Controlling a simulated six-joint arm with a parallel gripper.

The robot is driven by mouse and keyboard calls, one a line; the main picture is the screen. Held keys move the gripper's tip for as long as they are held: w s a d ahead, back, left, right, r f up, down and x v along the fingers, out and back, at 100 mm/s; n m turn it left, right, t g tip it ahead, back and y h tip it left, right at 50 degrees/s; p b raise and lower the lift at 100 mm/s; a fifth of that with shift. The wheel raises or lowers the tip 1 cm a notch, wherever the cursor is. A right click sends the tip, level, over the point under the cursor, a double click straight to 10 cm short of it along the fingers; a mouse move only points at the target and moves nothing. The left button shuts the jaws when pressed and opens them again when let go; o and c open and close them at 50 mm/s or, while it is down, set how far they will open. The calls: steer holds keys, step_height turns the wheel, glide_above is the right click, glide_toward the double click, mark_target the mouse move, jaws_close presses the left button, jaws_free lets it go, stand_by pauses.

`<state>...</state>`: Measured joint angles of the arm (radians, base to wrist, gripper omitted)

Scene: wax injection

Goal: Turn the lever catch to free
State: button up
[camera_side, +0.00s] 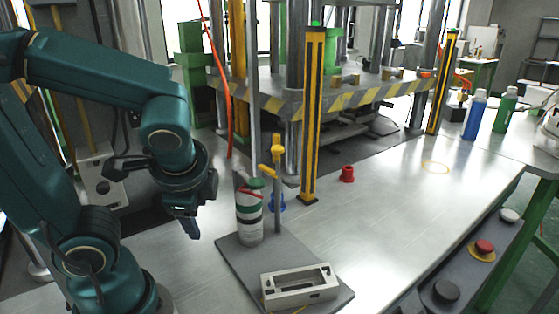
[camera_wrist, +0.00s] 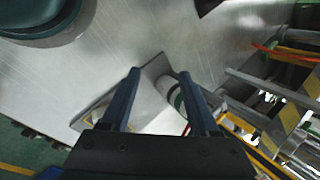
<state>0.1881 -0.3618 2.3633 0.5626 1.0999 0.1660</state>
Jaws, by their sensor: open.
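A white and green cylinder (camera_side: 249,222) stands upright on a grey plate (camera_side: 232,255), with a green top and a red piece near it. Beside it a thin post (camera_side: 277,205) carries a yellow fitting (camera_side: 268,171) with a short arm. I cannot tell which part is the lever catch. My gripper (camera_side: 191,229) points down to the left of the plate, apart from the cylinder. In the wrist view my gripper (camera_wrist: 159,73) is open and empty, and the cylinder (camera_wrist: 175,94) appears partly behind the right finger.
A white slotted block (camera_side: 299,284) lies on the plate's front. A yellow-black upright (camera_side: 312,120) stands behind. Buttons (camera_side: 483,247) line the front edge. The bench's middle right is clear.

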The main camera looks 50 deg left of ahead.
steer(key=w+d+r+n+h, duration=0.2)
steer(key=d+r+n+h, duration=0.1)
steer(key=d+n+h, duration=0.85)
steer(key=w+d+r+n+h, duration=0.35)
steer(key=w+n, duration=0.25)
steer(key=n, duration=0.2)
steer(key=w+a+r+n+t+h, duration=0.3)
steer(key=w+a+n+t, duration=0.6)
steer(key=w+a+n, duration=0.2)
steer(key=s+a+f+n+t+y, duration=0.1)
steer(key=s+a+f+n+t, duration=0.3)
steer(key=a, duration=0.4)
steer(key=w+d+g, duration=0.1)
steer(key=w+d, duration=0.2)
steer(key=w, duration=0.2)
steer(key=shift+d+r+n, duration=0.2)
steer(key=shift+d+n, duration=0.1)
steer(key=shift+n, duration=0.05)
steer(key=shift+w, duration=0.1)
